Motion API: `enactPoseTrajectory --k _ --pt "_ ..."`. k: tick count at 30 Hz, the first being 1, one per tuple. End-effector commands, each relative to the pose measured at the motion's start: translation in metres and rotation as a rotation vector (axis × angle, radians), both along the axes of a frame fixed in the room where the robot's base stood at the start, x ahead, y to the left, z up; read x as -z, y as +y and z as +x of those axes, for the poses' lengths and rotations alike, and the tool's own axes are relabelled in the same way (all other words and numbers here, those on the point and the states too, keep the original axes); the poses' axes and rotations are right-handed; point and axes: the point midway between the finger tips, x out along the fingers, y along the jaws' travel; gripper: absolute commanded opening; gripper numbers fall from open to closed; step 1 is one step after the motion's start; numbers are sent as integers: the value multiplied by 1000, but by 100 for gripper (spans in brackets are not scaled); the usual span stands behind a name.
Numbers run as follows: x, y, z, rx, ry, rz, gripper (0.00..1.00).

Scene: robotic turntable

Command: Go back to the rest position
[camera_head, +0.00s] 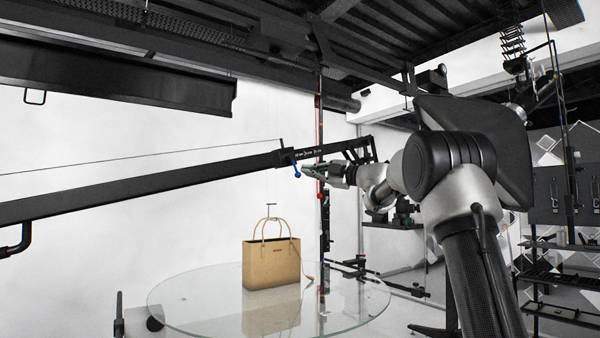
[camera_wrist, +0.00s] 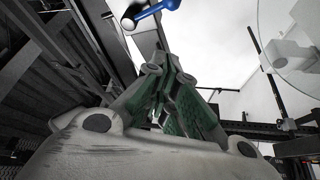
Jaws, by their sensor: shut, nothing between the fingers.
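My gripper (camera_head: 312,172) is raised in the air in the head view, above the glass turntable (camera_head: 190,313) and close to the long black boom. In the wrist view my gripper (camera_wrist: 160,75) shows its two green-sided fingers drawn together at the tips. Nothing is held between them. My arm reaches from the lower right, up over its elbow and leftward to the gripper. A tan handbag (camera_head: 270,268) stands upright on the turntable, below and left of the gripper, well apart from it.
A long black boom (camera_head: 150,180) crosses from the left to beside my gripper. A small blue part (camera_head: 296,170) hangs from it near the fingertips; a blue part (camera_wrist: 150,12) also shows in the wrist view. A shelf rack (camera_head: 560,310) stands at right. Overhead are dark beams.

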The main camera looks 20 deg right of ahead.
Motion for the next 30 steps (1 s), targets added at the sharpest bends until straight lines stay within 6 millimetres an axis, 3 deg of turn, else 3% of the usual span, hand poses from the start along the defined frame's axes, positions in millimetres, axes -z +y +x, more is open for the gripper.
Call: enactPoseTrajectory --k 18,22,24,26,28,30 --pt "1 -6 -7 -1 0 0 0" --pt "5 -15 2 49 21 -2 0" --pt "11 -36 16 147 56 19 0" --pt "29 -64 31 267 118 59 0" --pt "63 -103 43 422 219 122 0" --pt "99 -147 37 605 339 198 0"
